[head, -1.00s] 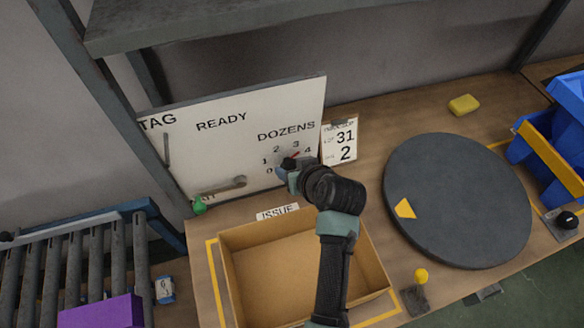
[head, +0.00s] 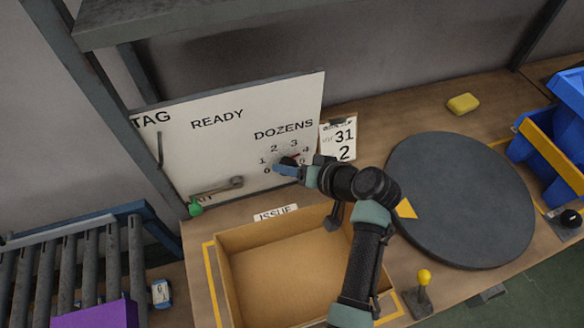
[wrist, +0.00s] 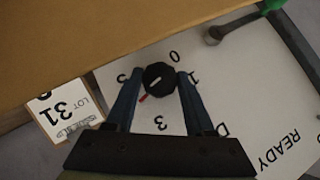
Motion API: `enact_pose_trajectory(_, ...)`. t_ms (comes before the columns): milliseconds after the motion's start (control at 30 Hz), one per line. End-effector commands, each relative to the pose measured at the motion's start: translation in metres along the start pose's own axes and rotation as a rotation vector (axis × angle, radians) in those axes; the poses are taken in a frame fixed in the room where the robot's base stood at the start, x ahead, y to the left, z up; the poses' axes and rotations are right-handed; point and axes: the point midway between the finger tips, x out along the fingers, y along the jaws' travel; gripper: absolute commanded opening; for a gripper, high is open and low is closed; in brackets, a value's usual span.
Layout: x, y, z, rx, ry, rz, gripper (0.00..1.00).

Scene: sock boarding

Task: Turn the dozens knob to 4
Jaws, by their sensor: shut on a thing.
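The dozens knob (wrist: 159,77) is a dark round knob on a white board. In the wrist view it sits between my gripper's two fingertips (wrist: 160,75), which are shut on its sides. A red pointer (wrist: 147,98) sticks out at its lower left, between the 3 and a partly covered digit at left, toward where the left finger hides the dial. In the head view my gripper (head: 285,168) covers much of the knob (head: 287,161). A red tip there points up and right, toward the 4 (head: 306,149).
A cardboard box (head: 265,290) stands open below the board (head: 215,155). A lot card (head: 338,138) is right of the dial. A lever handle (head: 225,188) is at the board's lower left. A dark turntable (head: 460,200) lies to the right.

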Motion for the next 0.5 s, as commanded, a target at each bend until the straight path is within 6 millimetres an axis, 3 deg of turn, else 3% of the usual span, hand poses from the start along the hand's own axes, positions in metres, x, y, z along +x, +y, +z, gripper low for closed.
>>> enact_pose_trajectory(200,0.0001,0.0000,0.0001,0.001,0.000,0.001,0.00)
enact_pose_trajectory(233,0.0001,0.0000,0.0001,0.001,0.000,0.001,0.59)
enact_pose_trajectory(367,0.0001,0.0000,0.0001,0.000,0.000,0.001,0.83)
enact_pose_trajectory(500,0.0001,0.0000,0.0001,0.000,0.000,0.001,0.83)
